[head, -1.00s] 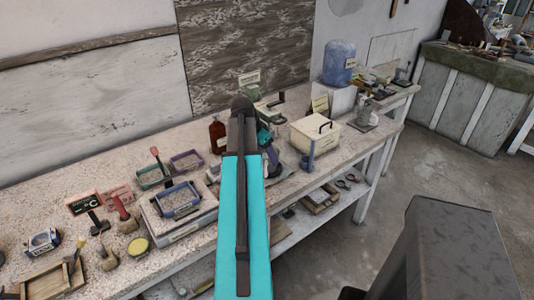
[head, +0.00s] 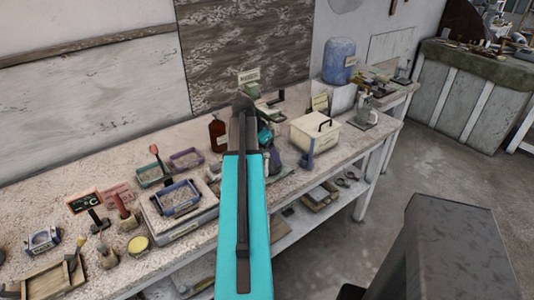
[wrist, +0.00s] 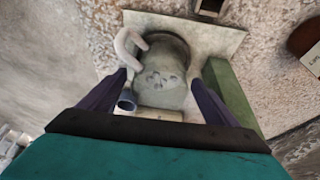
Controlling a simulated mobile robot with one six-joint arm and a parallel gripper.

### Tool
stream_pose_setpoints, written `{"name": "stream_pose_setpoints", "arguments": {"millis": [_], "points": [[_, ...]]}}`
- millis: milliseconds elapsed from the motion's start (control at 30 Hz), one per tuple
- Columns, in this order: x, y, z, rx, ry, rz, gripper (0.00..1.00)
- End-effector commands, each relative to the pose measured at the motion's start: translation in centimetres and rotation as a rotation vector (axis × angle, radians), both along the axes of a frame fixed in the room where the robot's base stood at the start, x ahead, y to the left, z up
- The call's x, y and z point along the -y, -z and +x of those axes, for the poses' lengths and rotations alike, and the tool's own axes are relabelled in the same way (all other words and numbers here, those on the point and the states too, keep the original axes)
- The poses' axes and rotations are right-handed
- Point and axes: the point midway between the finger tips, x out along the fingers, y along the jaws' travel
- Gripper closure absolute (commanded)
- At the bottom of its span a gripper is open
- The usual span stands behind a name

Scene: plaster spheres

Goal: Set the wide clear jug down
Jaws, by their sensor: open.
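The clear jug (wrist: 162,78) shows from above in the wrist view, with a pale curved handle at its upper left. It appears to stand upright on a pale square board. My gripper (wrist: 160,92) is open, with a dark purple finger on each side of the jug. I cannot tell whether either finger touches it. In the head view my teal arm hides the jug, and only a bit of the gripper shows beside the arm.
A small blue cylinder (wrist: 127,101) is beside the left finger and a green block (wrist: 228,92) beside the right one. A brown bottle (head: 217,133) stands left of my arm. A cream lidded box (head: 314,134) is to the right. Shallow trays (head: 180,199) sit left.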

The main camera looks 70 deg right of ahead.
Motion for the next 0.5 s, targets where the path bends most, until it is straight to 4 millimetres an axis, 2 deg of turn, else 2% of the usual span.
{"name": "stream_pose_setpoints", "arguments": {"millis": [367, 500], "points": [[-0.4, -1.3, 0.3, 0.001, -0.001, -0.002, 0.17], [-2.5, -1.1, 1.5, 0.001, -0.004, 0.000, 0.17]]}}
